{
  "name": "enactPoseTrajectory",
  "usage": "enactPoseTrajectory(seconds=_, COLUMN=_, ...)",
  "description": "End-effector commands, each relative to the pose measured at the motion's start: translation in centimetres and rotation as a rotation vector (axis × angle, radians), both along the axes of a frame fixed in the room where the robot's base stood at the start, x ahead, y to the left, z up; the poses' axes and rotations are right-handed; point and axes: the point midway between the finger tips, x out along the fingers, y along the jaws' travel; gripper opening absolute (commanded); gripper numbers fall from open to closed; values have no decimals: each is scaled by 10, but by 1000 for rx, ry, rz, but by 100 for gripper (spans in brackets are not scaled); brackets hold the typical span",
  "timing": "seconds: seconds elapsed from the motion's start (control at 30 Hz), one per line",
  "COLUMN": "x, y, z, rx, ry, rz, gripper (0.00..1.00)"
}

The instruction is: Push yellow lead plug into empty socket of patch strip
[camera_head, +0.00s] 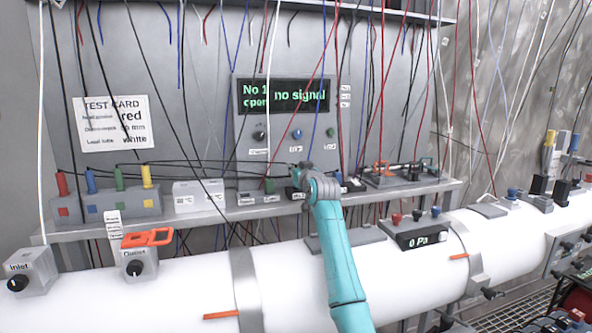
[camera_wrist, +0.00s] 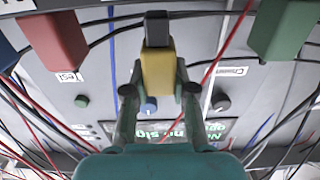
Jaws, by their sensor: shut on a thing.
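My gripper (camera_head: 310,180) reaches over the bench to the patch strip (camera_head: 250,198). In the wrist view my gripper (camera_wrist: 158,92) is shut on the yellow plug (camera_wrist: 158,72), which has a dark grey end. A green plug (camera_head: 269,186) stands on the strip just left of my gripper; a green block-shaped plug also shows at the right in the wrist view (camera_wrist: 285,28). A red plug (camera_wrist: 58,40) shows at the left there. The socket under the yellow plug is hidden, so I cannot tell whether the plug is seated. My gripper hides the held plug in the head view.
A grey block (camera_head: 115,208) at the left carries red, blue, green and yellow plugs. A white box (camera_head: 198,196) stands beside the strip. Many hanging cables cross the area. A display (camera_head: 285,96) reads "no signal". A white pipe (camera_head: 200,285) runs in front.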

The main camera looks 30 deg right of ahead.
Motion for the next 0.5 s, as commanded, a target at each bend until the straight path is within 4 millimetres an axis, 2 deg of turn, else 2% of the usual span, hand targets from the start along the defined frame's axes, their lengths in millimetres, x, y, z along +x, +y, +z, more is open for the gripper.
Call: enactPoseTrajectory(seconds=0.5, x=0, y=0, z=-11, rx=0, ry=-1, rz=0, gripper=0)
